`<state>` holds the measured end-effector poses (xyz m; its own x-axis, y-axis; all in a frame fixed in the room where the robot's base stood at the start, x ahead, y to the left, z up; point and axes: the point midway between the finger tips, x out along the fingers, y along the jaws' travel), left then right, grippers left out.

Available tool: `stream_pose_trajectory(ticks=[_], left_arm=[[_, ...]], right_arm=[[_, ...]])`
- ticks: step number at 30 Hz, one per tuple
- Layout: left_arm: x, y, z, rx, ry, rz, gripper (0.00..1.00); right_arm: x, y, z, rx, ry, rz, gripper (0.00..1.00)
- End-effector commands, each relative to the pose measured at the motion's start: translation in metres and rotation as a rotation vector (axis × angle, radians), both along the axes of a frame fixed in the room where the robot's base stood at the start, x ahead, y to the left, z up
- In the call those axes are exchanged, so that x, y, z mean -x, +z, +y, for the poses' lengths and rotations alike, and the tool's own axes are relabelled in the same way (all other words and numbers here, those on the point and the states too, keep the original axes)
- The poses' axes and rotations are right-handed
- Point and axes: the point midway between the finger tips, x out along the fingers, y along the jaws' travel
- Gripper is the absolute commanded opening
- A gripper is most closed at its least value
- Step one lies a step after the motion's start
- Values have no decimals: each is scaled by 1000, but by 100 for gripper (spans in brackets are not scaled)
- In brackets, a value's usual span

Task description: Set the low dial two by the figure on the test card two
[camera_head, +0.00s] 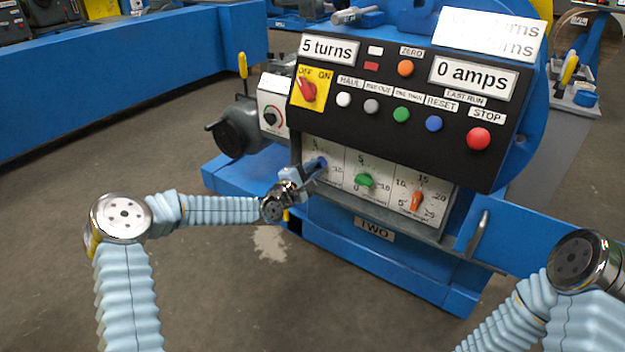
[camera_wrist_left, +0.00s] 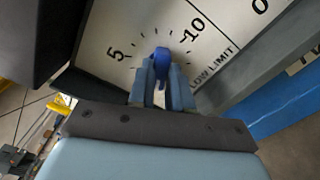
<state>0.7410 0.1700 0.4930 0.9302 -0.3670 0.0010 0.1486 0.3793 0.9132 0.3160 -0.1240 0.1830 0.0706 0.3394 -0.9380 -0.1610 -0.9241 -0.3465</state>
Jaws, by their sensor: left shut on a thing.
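The low dial two is the left dial, with a blue knob (camera_head: 316,163), on the lower panel above the plate marked TWO (camera_head: 374,229). My left gripper (camera_head: 304,178) is shut on this knob. In the left wrist view the fingers (camera_wrist_left: 162,88) close on the blue knob (camera_wrist_left: 162,56), over a scale marked LOW LIMIT. The knob's tip lies between 5 and 10; the fingers hide part of it. A white card (camera_head: 490,35) at the console's top right reads "turns" on two lines; glare washes out its figures. My right gripper is out of view.
Right of the blue knob are a green dial (camera_head: 364,181) and an orange dial (camera_head: 416,201). Above are displays reading 5 turns (camera_head: 329,49) and 0 amps (camera_head: 473,77), a red OFF/ON switch (camera_head: 306,90) and several buttons. A handle (camera_head: 478,235) sticks out at the right.

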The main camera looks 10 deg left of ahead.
Motion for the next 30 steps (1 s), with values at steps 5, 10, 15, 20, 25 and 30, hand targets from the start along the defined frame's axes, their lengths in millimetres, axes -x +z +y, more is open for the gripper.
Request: stream_pose_trajectory(ticks=[5,10,15,20,25,30], left_arm=[[1,-7,-1,-156,-3,-59,0],[1,-8,-1,-300,-2,-115,0],[1,-6,-2,-426,-3,-164,0],[1,-6,-1,-520,-4,-200,0],[1,-5,-1,-587,-5,-227,0],[1,-5,-1,-623,-4,-240,0]], right_arm=[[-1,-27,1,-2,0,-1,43],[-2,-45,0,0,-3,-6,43],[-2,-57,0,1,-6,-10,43],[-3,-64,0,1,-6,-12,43],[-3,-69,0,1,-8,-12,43],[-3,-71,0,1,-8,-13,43]])
